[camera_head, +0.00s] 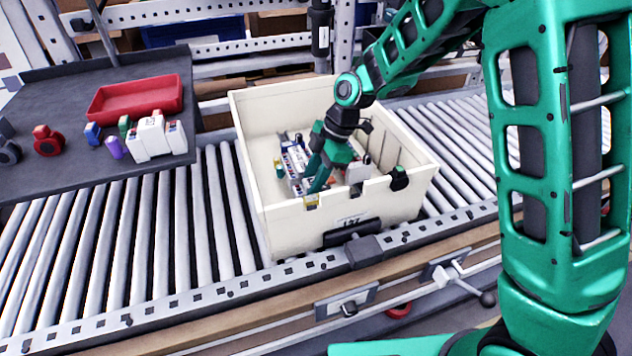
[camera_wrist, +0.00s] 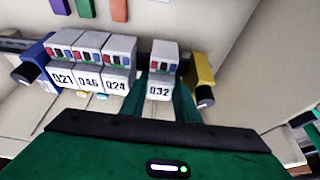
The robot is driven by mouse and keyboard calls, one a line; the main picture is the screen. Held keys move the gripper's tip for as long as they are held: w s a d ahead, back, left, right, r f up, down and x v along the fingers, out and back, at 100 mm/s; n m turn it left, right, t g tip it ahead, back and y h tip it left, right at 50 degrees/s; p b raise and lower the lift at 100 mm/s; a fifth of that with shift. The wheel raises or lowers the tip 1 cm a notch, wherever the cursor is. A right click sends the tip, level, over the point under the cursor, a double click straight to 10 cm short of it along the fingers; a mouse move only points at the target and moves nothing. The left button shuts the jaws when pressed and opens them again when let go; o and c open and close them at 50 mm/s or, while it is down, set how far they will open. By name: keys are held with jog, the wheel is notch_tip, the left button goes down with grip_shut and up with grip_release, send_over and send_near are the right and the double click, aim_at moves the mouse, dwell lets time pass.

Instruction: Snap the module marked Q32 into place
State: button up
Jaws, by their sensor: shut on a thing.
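The module marked Q32 (camera_wrist: 160,88) is white with red and blue terminals on top. My gripper (camera_wrist: 160,104) is shut on it, one green finger on each side. It stands roughly in line with a row of similar modules, Q21 (camera_wrist: 62,76), Q46 (camera_wrist: 89,78) and Q24 (camera_wrist: 117,78), with a gap between Q24 and it. A yellow block (camera_wrist: 203,76) is just to its right. I cannot tell whether Q32 is seated on the rail. In the head view my gripper (camera_head: 316,183) reaches down inside the cream bin (camera_head: 250,150) and hides most of the module.
A blue block (camera_wrist: 33,62) ends the row on the left. The bin stands on a roller conveyor (camera_head: 110,255). A dark side table (camera_head: 60,95) at left holds a red tray (camera_head: 137,98) and loose parts.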

jog(key=shift+r, duration=0.1)
jog(key=o, duration=1.3)
jog(key=shift+c, duration=0.2)
jog(key=shift+w, duration=0.1)
jog(key=v, duration=1)
jog(key=shift+d+r, duration=0.2)
jog(key=shift+r, duration=0.1)
